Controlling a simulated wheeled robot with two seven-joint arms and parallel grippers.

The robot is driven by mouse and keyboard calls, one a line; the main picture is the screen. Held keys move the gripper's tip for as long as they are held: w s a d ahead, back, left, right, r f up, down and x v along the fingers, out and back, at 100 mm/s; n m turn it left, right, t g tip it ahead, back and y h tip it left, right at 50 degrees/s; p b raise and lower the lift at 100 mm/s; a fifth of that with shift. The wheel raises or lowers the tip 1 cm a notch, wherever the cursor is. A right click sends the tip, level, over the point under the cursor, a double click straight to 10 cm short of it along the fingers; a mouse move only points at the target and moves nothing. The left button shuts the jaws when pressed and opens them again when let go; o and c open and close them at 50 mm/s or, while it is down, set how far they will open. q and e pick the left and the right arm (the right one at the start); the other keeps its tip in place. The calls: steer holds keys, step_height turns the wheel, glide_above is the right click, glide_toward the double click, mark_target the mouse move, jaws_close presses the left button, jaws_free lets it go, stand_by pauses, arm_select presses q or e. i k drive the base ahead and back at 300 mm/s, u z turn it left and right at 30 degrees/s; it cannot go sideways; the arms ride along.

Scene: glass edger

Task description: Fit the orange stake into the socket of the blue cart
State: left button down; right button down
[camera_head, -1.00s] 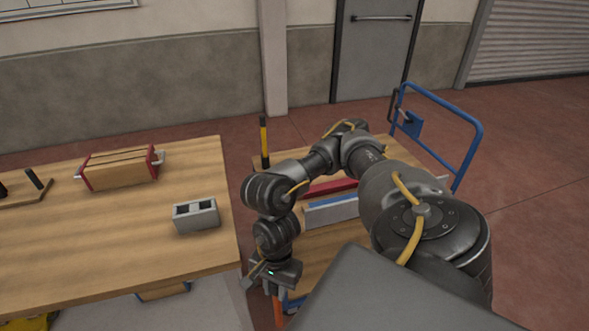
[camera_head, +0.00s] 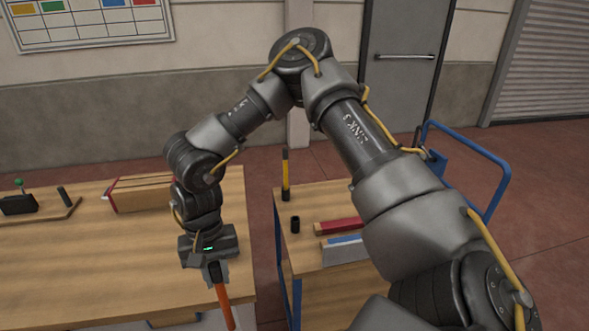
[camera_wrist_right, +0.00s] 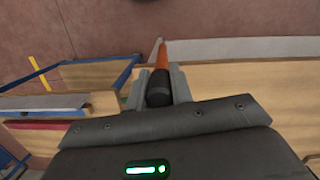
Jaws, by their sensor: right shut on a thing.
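My right gripper (camera_head: 216,274) is shut on the orange stake (camera_head: 225,308), which hangs down below it, slightly tilted, in front of the workbench. In the right wrist view the stake (camera_wrist_right: 160,58) shows a black section (camera_wrist_right: 158,90) between the fingers. The blue cart (camera_head: 283,262) has a wooden deck and stands right of the gripper, apart from the stake. A short black cylinder, seemingly a socket (camera_head: 295,224), stands on its deck. A yellow and black stake (camera_head: 285,172) stands upright behind it. The orange stake's lower end is cut off in the head view. My left gripper is out of view.
The wooden workbench (camera_head: 120,245) lies left, with a red-ended wooden piece (camera_head: 140,196) and a small board with black parts (camera_head: 62,208). The cart's blue handle (camera_head: 480,155) rises at right. A narrow gap separates bench and cart.

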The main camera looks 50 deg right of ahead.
mark_target(296, 230)
steer(key=u, duration=1.95)
steer(key=k, duration=2.3)
steer(key=z, duration=1.35)
